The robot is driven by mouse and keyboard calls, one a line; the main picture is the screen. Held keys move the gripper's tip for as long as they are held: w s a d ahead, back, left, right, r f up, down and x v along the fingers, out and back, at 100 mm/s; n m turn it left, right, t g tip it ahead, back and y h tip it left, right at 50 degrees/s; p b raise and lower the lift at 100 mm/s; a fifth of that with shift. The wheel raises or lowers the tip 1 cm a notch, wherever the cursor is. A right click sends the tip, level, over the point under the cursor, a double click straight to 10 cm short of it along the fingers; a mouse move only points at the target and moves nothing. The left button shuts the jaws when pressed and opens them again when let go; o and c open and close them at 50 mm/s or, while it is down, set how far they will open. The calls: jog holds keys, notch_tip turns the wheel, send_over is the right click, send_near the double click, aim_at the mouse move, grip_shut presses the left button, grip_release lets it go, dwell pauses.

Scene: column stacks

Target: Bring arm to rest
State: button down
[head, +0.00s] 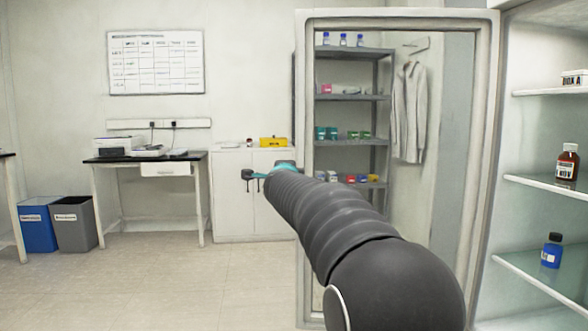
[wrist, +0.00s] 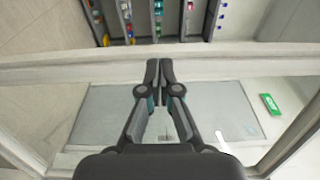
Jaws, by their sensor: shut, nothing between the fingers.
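My arm reaches forward from the lower right in the head view, in front of a glass door. My gripper (wrist: 160,68) is shut and empty in the wrist view, its two fingertips together. In the head view only small teal and dark parts of my gripper (head: 257,177) show past the arm, left of the door's edge. The glass door (head: 486,150) has a pale frame and stands open beside a white cabinet. Its frame (wrist: 60,68) crosses behind the fingertips in the wrist view; I cannot tell the gap.
The cabinet shelves (head: 548,92) at the right hold a brown bottle (head: 567,163), a blue bottle (head: 552,252) and a box (head: 574,77). A desk (head: 185,158), blue bin (head: 37,225) and grey bin (head: 74,224) stand at left. The floor (head: 190,285) there is clear.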

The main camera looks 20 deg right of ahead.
jog(key=s+a+f+n+y, duration=0.2)
jog(key=a+n+y, duration=0.15)
jog(key=a, duration=0.75)
jog(key=s+a+f+n+g+y, duration=0.3)
jog(key=s+a+f+n, duration=0.15)
jog(key=f+n, duration=0.2)
jog(key=s+a+f+n+g+y, duration=0.2)
jog(key=s+a+f+n+y, duration=0.15)
jog(key=s+f+n, duration=0.35)
jog(key=s+d+f+n+g+h, duration=0.1)
jog(key=s+f, duration=0.3)
jog(key=s, duration=0.7)
jog(key=s+d+f+n+g+h, duration=0.1)
jog(key=s+d+f+n+g, duration=0.1)
jog(key=s, duration=1)
jog(key=s+d+f+n+g+h, duration=0.1)
jog(key=s+d+f, duration=0.4)
jog(key=s, duration=0.7)
notch_tip(320, 180, down, 2)
jog(key=shift+f+n+g+h, duration=0.1)
jog(key=shift+n+g+h, duration=0.35)
jog(key=shift+g, duration=0.75)
